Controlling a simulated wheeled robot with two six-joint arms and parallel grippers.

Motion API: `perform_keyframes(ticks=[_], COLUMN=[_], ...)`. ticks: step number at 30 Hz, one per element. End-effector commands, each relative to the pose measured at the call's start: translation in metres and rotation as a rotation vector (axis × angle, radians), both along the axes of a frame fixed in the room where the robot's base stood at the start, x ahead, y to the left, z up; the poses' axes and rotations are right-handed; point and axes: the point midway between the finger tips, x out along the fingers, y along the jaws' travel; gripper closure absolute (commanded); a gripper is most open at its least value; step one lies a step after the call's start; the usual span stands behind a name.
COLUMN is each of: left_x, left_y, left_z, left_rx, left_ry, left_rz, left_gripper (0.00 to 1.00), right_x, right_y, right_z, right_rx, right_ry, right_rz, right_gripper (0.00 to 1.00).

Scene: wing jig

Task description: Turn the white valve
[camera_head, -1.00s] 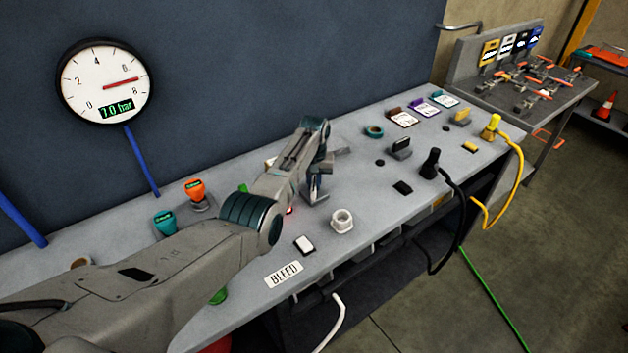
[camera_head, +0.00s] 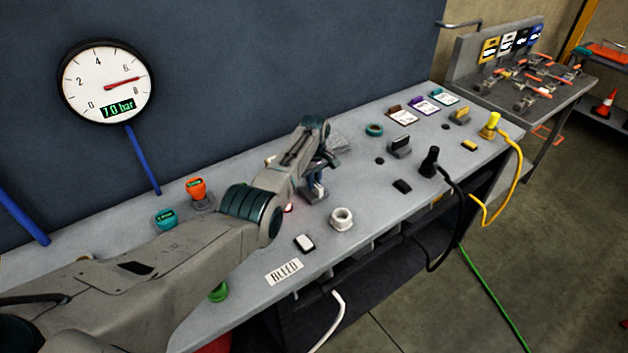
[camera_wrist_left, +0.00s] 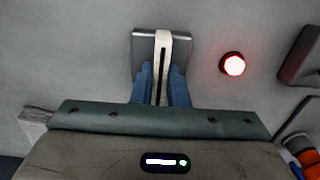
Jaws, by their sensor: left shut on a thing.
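The white valve handle (camera_wrist_left: 164,42) shows in the left wrist view as a white bar with a dark slot, on a square grey plate (camera_wrist_left: 144,48). My left gripper (camera_wrist_left: 160,88) has its blue fingers on both sides of the handle and is shut on it. In the head view my left gripper (camera_head: 314,190) is low over the bench, and I cannot make out the valve clearly behind it. A round gauge (camera_head: 106,82) on the wall reads 7.0 bar. My right gripper is not in view.
A red lit lamp (camera_wrist_left: 234,65) is right of the valve plate. A white fitting (camera_head: 342,219), a white switch (camera_head: 304,242) and the BLEED label (camera_head: 284,272) are along the front edge. A black plug (camera_head: 430,162) with its cable stands farther right.

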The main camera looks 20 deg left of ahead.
Motion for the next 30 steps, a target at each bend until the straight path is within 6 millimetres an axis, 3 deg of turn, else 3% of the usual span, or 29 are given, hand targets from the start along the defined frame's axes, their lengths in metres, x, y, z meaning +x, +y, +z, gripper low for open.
perform_keyframes(ticks=[16, 17, 20, 30], left_x=[0.0012, 0.0012, 0.001, 0.0008], left_y=[0.0004, 0.0004, 0.0003, 0.0001], left_z=[0.0017, 0.0017, 0.0015, 0.0032], left_rx=[0.001, 0.001, 0.0, 0.0], left_ry=[-0.004, -0.004, -0.003, -0.003], left_rz=[0.025, 0.025, 0.024, 0.023], left_gripper=[1.0, 0.82, 0.65, 0.65], right_x=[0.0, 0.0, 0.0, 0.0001], right_y=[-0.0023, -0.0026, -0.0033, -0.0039], right_z=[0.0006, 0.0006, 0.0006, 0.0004], right_rx=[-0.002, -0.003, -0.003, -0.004], right_ry=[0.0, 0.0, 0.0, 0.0], right_rz=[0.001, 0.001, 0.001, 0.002], right_gripper=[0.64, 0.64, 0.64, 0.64])
